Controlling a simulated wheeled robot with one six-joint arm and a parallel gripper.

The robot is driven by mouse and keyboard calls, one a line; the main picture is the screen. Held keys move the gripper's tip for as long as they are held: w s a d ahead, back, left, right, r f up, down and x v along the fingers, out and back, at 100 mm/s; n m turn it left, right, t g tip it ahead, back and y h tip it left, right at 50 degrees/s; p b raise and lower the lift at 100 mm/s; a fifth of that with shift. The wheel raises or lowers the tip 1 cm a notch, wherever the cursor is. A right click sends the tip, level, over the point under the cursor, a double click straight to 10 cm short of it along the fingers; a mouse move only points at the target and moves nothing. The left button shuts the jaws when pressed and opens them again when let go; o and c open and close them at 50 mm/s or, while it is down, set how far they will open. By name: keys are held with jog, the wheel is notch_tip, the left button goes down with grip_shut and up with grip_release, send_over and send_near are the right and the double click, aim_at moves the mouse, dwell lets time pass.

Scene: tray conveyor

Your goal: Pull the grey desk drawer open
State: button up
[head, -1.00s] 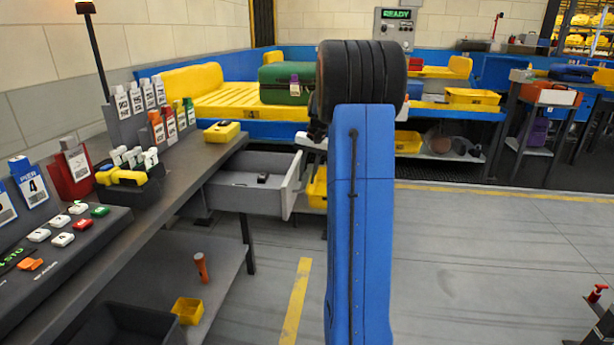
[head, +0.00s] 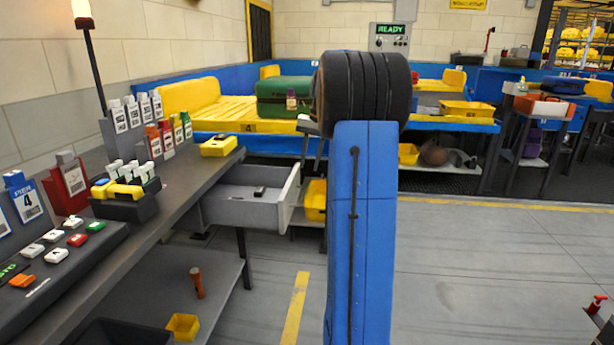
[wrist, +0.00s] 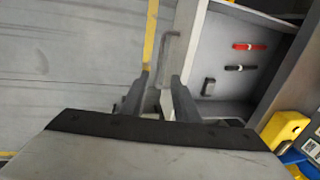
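The grey desk drawer (head: 289,198) stands pulled out from under the desk's far end in the head view, with its inside showing. In the wrist view the drawer (wrist: 222,82) lies right of centre, its front panel running up from the fingers. Its grey bar handle (wrist: 168,47) shows on the outer side of that panel. My gripper (wrist: 158,88) is open, its two fingers apart at the handle's near end. The handle's lower part lies between the fingers; I cannot tell whether they touch it. My arm hides the gripper in the head view.
A small dark item (head: 260,192) lies in the drawer; the wrist view also shows a red marker (wrist: 249,46) and a black one (wrist: 240,68). The desk (head: 180,195) holds tags and a yellow device (head: 219,146).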

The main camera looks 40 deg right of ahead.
notch_tip(320, 180, up, 6)
jog(key=shift+s+d, duration=0.35)
jog(key=shift+s, duration=0.1)
jog(key=shift+r, duration=0.1)
jog(key=s+a+f+n+h, duration=0.15)
jog(key=s+a, duration=0.35)
jog(key=a, duration=0.8)
jog(key=s+a+n, duration=0.3)
jog(key=s+a, duration=0.1)
jog(key=a, duration=0.8)
jog(key=s+a+f+n+t, duration=0.1)
jog(key=s+a+f+n, duration=0.2)
jog(key=s+a+f, duration=0.4)
jog(key=s+a+f+n+t, duration=0.2)
jog(key=s+a+f, duration=0.5)
jog(key=s, duration=0.6)
jog(key=shift+a+f+n, duration=0.25)
jog(key=shift+a+n, duration=0.2)
jog(key=shift+a, duration=0.3)
